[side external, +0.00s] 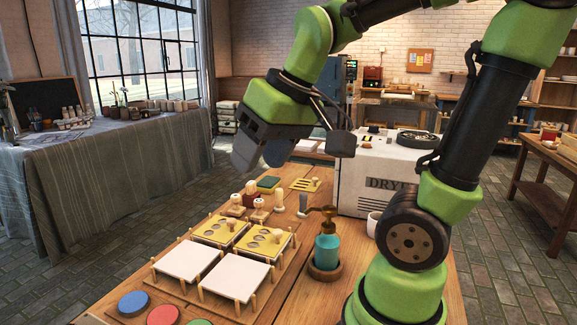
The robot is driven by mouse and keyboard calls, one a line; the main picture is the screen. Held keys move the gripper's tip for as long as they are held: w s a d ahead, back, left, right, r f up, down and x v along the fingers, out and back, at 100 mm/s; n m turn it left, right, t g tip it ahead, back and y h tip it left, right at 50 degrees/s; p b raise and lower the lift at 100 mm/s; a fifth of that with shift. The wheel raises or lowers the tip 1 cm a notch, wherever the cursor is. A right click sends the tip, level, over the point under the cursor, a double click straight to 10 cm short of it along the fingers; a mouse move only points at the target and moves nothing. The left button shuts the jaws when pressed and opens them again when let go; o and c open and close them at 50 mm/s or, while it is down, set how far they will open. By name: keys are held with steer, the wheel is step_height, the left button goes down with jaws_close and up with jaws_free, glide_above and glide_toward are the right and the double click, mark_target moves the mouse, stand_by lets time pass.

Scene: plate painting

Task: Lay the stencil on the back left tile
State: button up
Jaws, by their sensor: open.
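Tiles stand on small wooden pegs on a wooden board (176,290) in two rows. The back left tile position (220,231) is covered by a yellow plate with round holes and a small knob, which looks like a stencil. A similar yellow stencil (264,241) with a pale knob covers the back right position. The front left tile (187,260) and front right tile (236,272) are plain white.
Several knobbed stamps (260,211) stand behind the tiles, near a green and yellow sponge (268,184). A teal pump bottle (327,253) stands right of the tiles. Blue (133,303) and red (162,315) paint pads lie in front. A white dryer box (362,183) stands back right.

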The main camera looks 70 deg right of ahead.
steer(key=s+a+t+y, duration=0.1)
steer(key=s+a, duration=0.3)
steer(key=s, duration=0.1)
steer(key=shift+s+a+r+t+y, duration=0.2)
steer(key=shift+s+t+y, duration=0.1)
steer(key=shift+s+t, duration=0.1)
